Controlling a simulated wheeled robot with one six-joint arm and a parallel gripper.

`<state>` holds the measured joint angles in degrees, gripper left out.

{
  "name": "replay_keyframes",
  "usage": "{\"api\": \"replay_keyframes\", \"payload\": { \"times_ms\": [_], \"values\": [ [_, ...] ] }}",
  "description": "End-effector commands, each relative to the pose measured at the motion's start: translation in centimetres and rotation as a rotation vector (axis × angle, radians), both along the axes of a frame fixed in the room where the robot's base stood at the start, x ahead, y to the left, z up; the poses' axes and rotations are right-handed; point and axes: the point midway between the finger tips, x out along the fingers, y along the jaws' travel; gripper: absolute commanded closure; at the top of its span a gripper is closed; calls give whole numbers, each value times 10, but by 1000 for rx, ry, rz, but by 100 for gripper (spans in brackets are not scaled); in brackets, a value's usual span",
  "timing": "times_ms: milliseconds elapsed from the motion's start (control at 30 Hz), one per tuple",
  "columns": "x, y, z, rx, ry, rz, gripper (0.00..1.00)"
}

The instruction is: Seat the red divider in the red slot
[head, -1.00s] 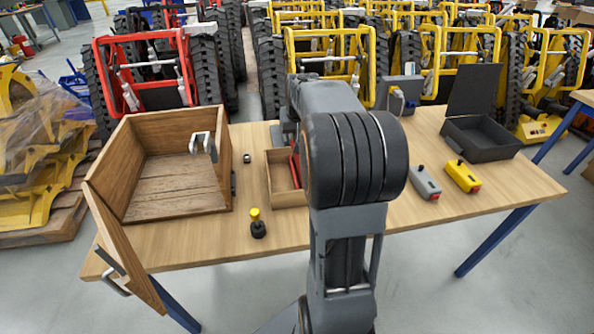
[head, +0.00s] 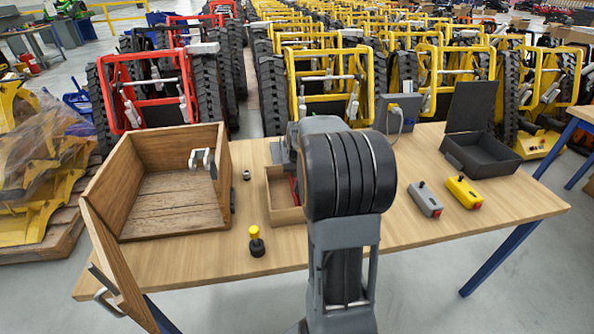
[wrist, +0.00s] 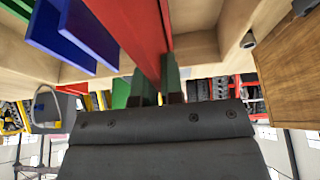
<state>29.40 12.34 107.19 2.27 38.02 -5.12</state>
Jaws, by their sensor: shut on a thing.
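The red divider (wrist: 135,35) is a flat red plate between the two fingers of my gripper (wrist: 157,84) in the wrist view, and the gripper is shut on it. In the head view a sliver of red (head: 293,188) shows inside a small open wooden box (head: 285,216). My arm hides most of that box and the gripper there. Blue plates (wrist: 85,35) stand left of the red divider in the wrist view, and green shows at the top and lower left. I cannot make out the red slot or whether the divider's far edge is in it.
A large wooden box (head: 106,191) with its front flap open stands at the left. A yellow-topped button (head: 256,241) and a small metal piece (head: 247,174) lie between the boxes. Grey (head: 426,203) and yellow (head: 464,193) control boxes and an open black case (head: 480,154) are at the right.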

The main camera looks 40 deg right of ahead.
Motion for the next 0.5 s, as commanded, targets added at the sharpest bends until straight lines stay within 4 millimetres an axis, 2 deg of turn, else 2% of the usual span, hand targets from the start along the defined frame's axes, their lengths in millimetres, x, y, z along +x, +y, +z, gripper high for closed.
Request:
{"api": "replay_keyframes", "payload": {
  "times_ms": [100, 133, 367, 500],
  "values": [
    [0, 0, -4, 0, 0, 0, 100],
    [0, 0, -3, 0, 0, 0, 90],
    [0, 0, -2, 0, 0, 0, 68],
    [0, 0, -2, 0, 0, 0, 67]
  ]
}}
